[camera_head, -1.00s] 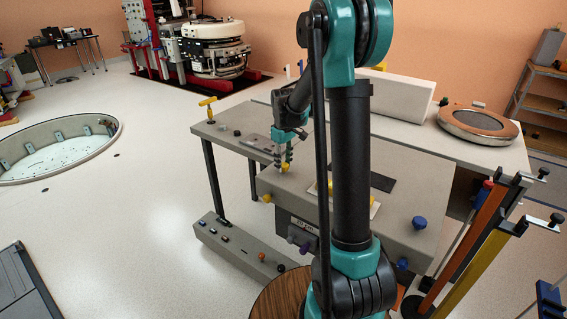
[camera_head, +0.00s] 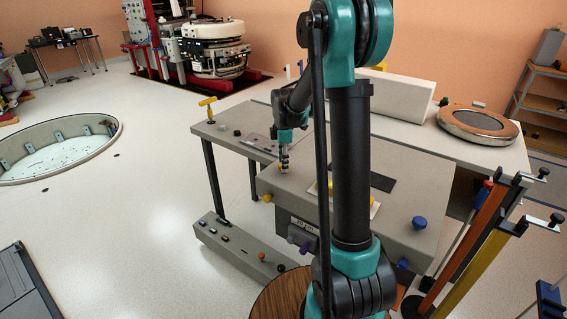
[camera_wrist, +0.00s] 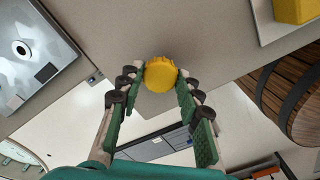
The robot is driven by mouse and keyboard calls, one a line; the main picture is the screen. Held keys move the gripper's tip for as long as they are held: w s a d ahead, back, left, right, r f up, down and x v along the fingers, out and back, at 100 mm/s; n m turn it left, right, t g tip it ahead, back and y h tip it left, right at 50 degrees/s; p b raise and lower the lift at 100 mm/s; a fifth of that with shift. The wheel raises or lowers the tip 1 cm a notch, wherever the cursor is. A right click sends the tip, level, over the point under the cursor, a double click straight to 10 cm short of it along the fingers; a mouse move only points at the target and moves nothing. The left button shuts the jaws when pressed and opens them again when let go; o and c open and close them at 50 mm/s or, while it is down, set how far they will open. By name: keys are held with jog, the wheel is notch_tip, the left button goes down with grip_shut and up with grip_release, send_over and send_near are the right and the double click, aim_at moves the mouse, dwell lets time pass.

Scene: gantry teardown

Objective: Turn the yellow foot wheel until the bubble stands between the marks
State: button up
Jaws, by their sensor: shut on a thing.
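The yellow foot wheel (camera_wrist: 160,74) is a ribbed round knob on the edge of the grey bench (camera_wrist: 190,30). In the wrist view my gripper (camera_wrist: 159,80) has a green finger on each side of it and is shut on it. A metal plate with a small round window (camera_wrist: 22,48) lies to the left in the wrist view. It may be the level, but I cannot make out a bubble or marks.
A wooden barrel (camera_wrist: 292,95) is at the right in the wrist view.

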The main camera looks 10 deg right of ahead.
jog(key=shift+n, duration=1.7)
jog(key=o, duration=1.2)
jog(key=shift+c, duration=0.2)
notch_tip(320, 180, up, 12)
